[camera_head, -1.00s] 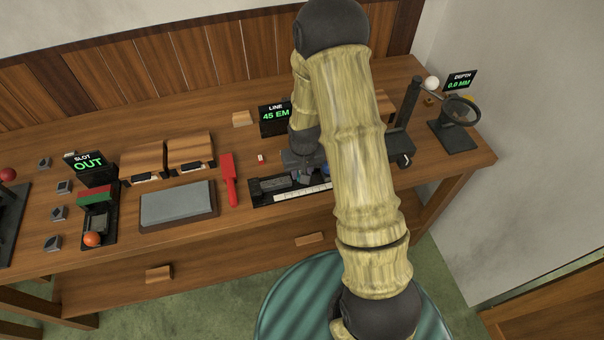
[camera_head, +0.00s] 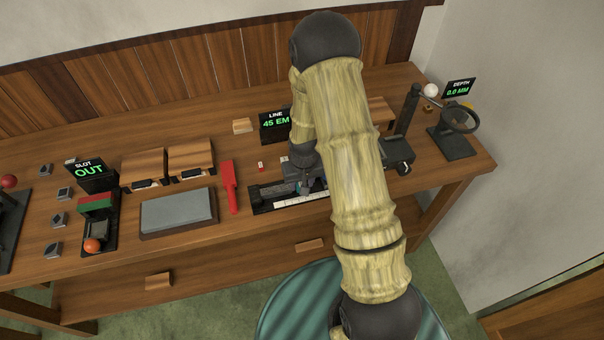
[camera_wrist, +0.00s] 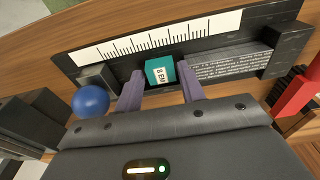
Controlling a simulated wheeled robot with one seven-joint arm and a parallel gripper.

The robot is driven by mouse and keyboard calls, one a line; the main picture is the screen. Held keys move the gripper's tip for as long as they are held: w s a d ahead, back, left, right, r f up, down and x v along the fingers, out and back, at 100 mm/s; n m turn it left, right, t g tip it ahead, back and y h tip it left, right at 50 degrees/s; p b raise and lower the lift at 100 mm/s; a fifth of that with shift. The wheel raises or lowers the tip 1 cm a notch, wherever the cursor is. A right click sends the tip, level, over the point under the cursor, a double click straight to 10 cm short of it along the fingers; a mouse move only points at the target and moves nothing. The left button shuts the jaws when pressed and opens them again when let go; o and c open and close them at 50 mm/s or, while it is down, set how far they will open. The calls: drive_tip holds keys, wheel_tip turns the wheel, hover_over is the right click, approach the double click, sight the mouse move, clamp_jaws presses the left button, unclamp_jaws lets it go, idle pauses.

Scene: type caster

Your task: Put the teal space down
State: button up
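The teal space (camera_wrist: 160,72), a small block with a white "8 EM" label, shows in the wrist view at the dark composing stick (camera_wrist: 268,62), just below its white ruled scale. My gripper (camera_wrist: 160,82) has its two purple fingers at the left and right sides of the teal space, close against it, and appears shut on it. Whether the block's underside touches the stick is hidden. In the head view my gripper (camera_head: 305,186) is low over the stick (camera_head: 262,203), and my arm covers the stick's right part.
A blue ball (camera_wrist: 90,101) sits left of the fingers. A red tool (camera_head: 229,187) and a grey stone (camera_head: 178,211) lie left of the stick. The LINE display (camera_head: 276,124) behind reads 45 EM. A magnifier stand (camera_head: 455,146) is at the right.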

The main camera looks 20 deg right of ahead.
wheel_tip(320, 180, up, 12)
drive_tip(key=s+b, duration=0.1)
drive_tip(key=b, duration=0.1)
drive_tip(key=shift+s, duration=0.25)
idle(0.6)
drive_tip(key=s+r+t, duration=0.1)
drive_tip(key=s+r, duration=0.7)
drive_tip(key=s, duration=0.5)
drive_tip(key=shift+f, duration=0.1)
